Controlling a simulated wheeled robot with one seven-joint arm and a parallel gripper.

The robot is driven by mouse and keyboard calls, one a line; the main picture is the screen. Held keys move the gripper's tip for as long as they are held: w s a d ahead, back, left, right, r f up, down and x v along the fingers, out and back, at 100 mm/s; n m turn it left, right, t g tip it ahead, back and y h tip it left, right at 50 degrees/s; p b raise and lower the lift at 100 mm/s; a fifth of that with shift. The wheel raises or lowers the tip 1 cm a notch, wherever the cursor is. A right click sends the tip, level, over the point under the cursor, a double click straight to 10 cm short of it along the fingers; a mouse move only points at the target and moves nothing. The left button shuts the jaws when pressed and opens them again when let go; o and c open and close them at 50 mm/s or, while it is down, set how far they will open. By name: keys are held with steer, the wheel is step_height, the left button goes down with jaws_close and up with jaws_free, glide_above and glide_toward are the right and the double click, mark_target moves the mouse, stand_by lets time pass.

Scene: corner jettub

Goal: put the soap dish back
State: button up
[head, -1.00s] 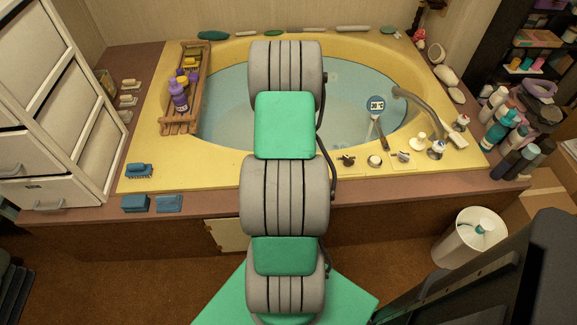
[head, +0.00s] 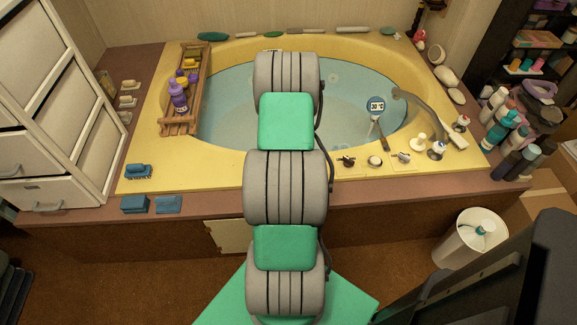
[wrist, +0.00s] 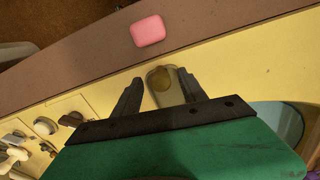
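In the wrist view, the two dark fingers of my gripper (wrist: 159,78) point at the tub's front rim and stand apart. Between them is a small pale, oblong dish-like thing (wrist: 168,95) with a brownish oval piece (wrist: 160,77) at its far end; it looks like the soap dish. A gap shows on its left, and its right side is close to the right finger. Contact cannot be told. Its near end is hidden by my gripper. A pink rounded block (wrist: 148,30) lies on the brown ledge beyond the fingertips. In the head view, my arm hides the gripper and the dish.
The yellow tub (head: 150,150) holds water. A wooden rack (head: 183,125) with bottles crosses its left side. Taps (head: 375,161) and a shower handle (head: 455,139) stand at the right. Blue brushes (head: 138,170) and blocks (head: 134,204) lie front left. A white bin (head: 468,245) stands right.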

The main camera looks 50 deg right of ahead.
step_height(320, 180, up, 12)
steer(key=p, duration=0.1)
steer(key=w+a+r+n, duration=0.3)
steer(key=w+a+r, duration=0.2)
steer(key=a+r, duration=0.3)
steer(key=a+r+n+t, duration=0.1)
steer(key=a+r+n, duration=0.15)
steer(key=a, duration=0.65)
steer(key=a+r+n, duration=0.2)
steer(key=a+r, duration=0.1)
steer(key=a, duration=0.7)
steer(key=s+a+r+n+t, duration=0.1)
steer(key=s+a+n, duration=0.3)
steer(key=a, duration=0.7)
steer(key=shift+s+a+r, duration=0.2)
steer(key=shift+s+r, duration=0.1)
steer(key=shift+s, duration=0.7)
